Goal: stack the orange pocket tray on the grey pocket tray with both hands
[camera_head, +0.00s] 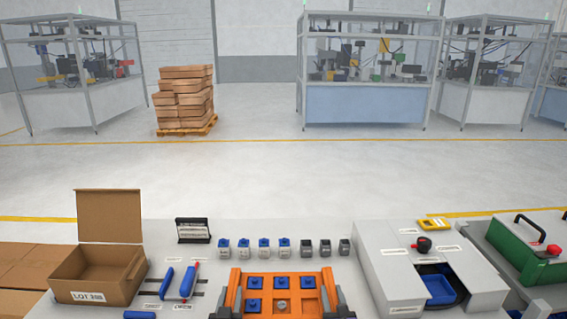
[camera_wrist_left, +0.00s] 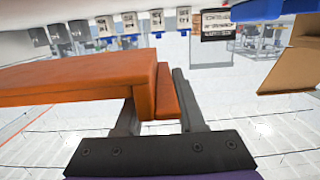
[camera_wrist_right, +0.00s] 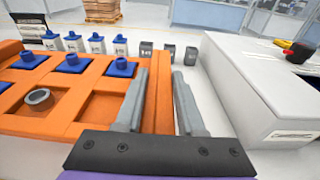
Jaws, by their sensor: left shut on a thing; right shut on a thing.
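The orange pocket tray (camera_head: 268,293) is at the front middle, with several blue parts and one grey round part (camera_wrist_right: 39,99) in its pockets. My left gripper (camera_head: 231,291) is shut on the tray's left edge; in the left wrist view its fingers (camera_wrist_left: 158,98) straddle an orange side piece. My right gripper (camera_head: 335,291) is shut on the right edge, with the orange rim (camera_wrist_right: 157,95) between its fingers. The tray looks roughly level in the head view. I cannot make out the grey pocket tray in any view; the orange tray may hide it.
Several blue-topped (camera_head: 264,244) and dark grey blocks (camera_head: 326,247) stand in a row behind the tray. An open cardboard box (camera_head: 100,275), blue-handled tools (camera_head: 188,281) and a black sign (camera_head: 193,230) are left. A white housing with a blue bin (camera_head: 437,287) is right.

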